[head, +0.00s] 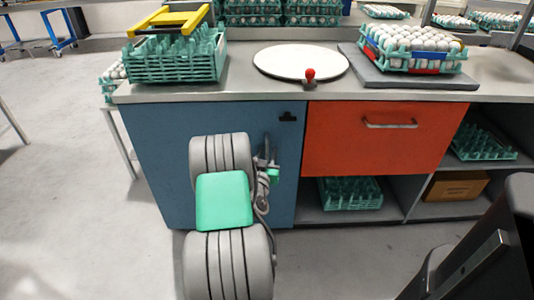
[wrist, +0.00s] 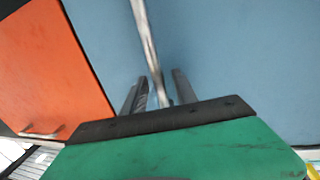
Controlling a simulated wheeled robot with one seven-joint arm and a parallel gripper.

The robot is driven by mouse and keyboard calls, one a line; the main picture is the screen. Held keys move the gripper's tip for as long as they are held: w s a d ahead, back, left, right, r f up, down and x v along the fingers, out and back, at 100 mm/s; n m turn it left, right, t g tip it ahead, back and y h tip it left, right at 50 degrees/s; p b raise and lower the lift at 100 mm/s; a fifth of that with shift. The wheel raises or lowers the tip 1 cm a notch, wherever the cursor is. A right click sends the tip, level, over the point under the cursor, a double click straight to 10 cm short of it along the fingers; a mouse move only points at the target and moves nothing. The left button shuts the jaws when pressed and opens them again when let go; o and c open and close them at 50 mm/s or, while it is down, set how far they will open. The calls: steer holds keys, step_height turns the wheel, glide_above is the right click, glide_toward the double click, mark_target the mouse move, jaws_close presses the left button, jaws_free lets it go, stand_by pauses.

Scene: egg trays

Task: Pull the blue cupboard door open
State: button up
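The blue cupboard door (head: 160,160) fills the left part of the counter front and looks closed, flush with the front. It also fills most of the wrist view (wrist: 240,50). Its metal handle (wrist: 146,30) is a long bar running down between the fingers of my gripper (wrist: 158,82). The fingers stand apart on both sides of the bar, with small gaps visible, so my gripper looks open around the handle. In the head view my gripper (head: 268,160) is at the door's right side, partly hidden by my arm.
A red drawer (head: 372,140) with a handle is right of the door. Open shelves below hold a green tray (head: 350,194) and a cardboard box (head: 455,186). Egg trays (head: 172,68) and a white disc (head: 300,62) stand on the counter. The floor at left is clear.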

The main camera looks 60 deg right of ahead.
jaws_close()
stand_by(1.4)
